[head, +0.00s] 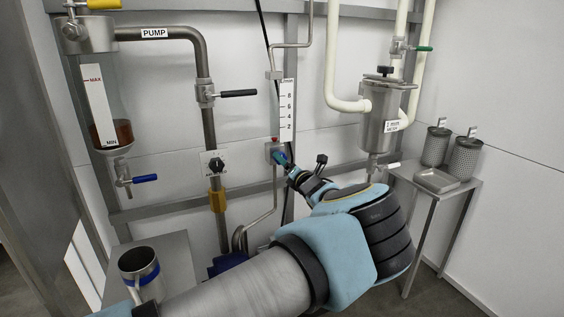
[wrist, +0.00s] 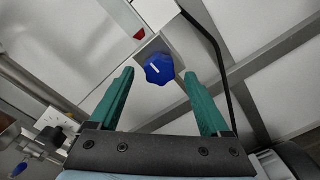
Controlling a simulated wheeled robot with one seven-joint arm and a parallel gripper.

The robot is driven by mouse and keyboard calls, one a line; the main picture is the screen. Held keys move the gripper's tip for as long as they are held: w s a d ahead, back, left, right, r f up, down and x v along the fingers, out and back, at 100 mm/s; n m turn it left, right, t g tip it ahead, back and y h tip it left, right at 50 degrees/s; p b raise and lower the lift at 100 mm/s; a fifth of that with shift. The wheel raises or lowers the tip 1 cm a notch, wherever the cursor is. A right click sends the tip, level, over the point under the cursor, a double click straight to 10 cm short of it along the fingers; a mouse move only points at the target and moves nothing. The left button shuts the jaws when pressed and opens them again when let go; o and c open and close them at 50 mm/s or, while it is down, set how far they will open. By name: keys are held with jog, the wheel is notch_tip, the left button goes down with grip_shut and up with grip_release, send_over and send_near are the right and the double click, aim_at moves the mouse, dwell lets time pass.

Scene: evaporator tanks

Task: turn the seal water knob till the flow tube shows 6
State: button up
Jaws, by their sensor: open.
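The seal water knob (wrist: 159,69) is a blue lobed knob with a white mark, on a grey block. In the wrist view it sits between my fingertips and a little beyond them, with room on both sides; I see no contact. My gripper (head: 283,160) has green fingers, is open, and is at the block (head: 270,150) in the head view, where it mostly hides the knob. The flow tube with its scale plate (head: 287,110), marked 2 to 8, stands above the block. A small red float (head: 275,139) shows at the tube's bottom, below the 2.
A pump pipe with a black lever (head: 238,93) and a black switch (head: 215,164) are to the left. A steel filter housing (head: 380,115) hangs to the right of the tube. A steel jug (head: 140,272) and a side table (head: 437,182) stand lower down.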

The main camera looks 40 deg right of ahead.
jog(key=shift+x, duration=1.25)
grip_shut()
